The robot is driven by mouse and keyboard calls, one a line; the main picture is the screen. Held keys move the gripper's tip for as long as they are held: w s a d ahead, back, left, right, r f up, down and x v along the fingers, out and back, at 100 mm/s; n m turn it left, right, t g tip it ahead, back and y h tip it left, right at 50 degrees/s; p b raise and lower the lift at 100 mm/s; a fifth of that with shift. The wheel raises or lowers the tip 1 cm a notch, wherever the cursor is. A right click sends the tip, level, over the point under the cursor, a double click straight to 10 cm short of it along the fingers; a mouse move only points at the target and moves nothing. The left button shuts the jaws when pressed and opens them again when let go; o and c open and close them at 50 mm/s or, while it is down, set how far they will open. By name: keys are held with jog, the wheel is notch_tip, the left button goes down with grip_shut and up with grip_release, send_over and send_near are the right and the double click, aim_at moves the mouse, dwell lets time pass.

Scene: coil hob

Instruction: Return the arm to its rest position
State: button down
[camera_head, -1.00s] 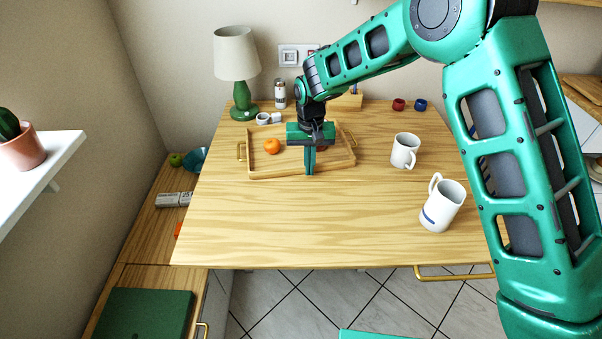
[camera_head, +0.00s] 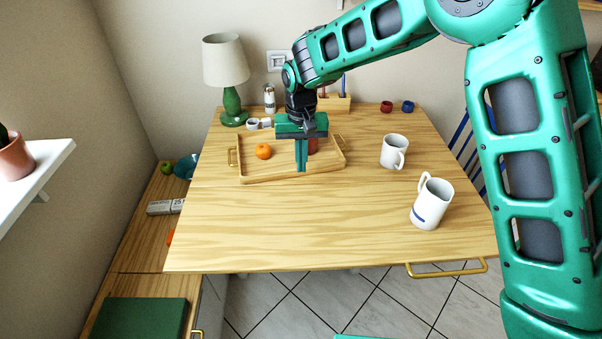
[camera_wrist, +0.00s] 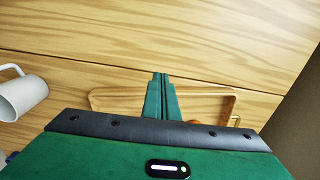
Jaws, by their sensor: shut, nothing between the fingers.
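My gripper (camera_head: 301,168) points down at the front part of the wooden tray (camera_head: 254,180) on the table, with my arm reaching in from the right. The green fingers are together and nothing is between them. In the wrist view my gripper (camera_wrist: 160,78) shows its shut fingers over the tray's front rim. An orange (camera_head: 263,151) lies in the tray, left of the fingers.
A white mug (camera_head: 394,152) and a white pitcher (camera_head: 431,203) stand right of the tray. A green lamp (camera_head: 232,103) stands at the back left. Two small pots, red (camera_head: 386,106) and blue (camera_head: 407,107), stand at the back right. The table's front (camera_head: 290,230) is clear.

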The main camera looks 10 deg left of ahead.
jog(key=d+r+m, duration=0.1)
jog(key=d+r, duration=0.4)
jog(key=d, duration=0.3)
jog(key=d+r+m, duration=0.1)
jog(key=d+r, duration=0.4)
jog(key=d, duration=0.3)
jog(key=s+d+r+m, duration=0.15)
jog(key=s+d, duration=0.25)
jog(key=d, duration=0.5)
jog(key=s+d+r+m, duration=0.1)
jog(key=s+d+r, duration=0.25)
jog(key=d, duration=0.65)
jog(key=s+d+m, duration=0.1)
jog(key=s+d, duration=0.3)
jog(key=s, duration=0.4)
jog(key=s+d+f+m, duration=0.1)
jog(key=s+d, duration=0.3)
jog(key=s, duration=0.5)
jog(key=s+d+f+m, duration=0.1)
jog(key=s+d+m, duration=0.1)
jog(key=s+d, duration=0.3)
jog(key=s, duration=0.4)
jog(key=shift+s+f, duration=0.25)
jog(key=shift+d, duration=0.1)
jog(key=shift+w+f, duration=0.25)
jog(key=shift+w, duration=0.35)
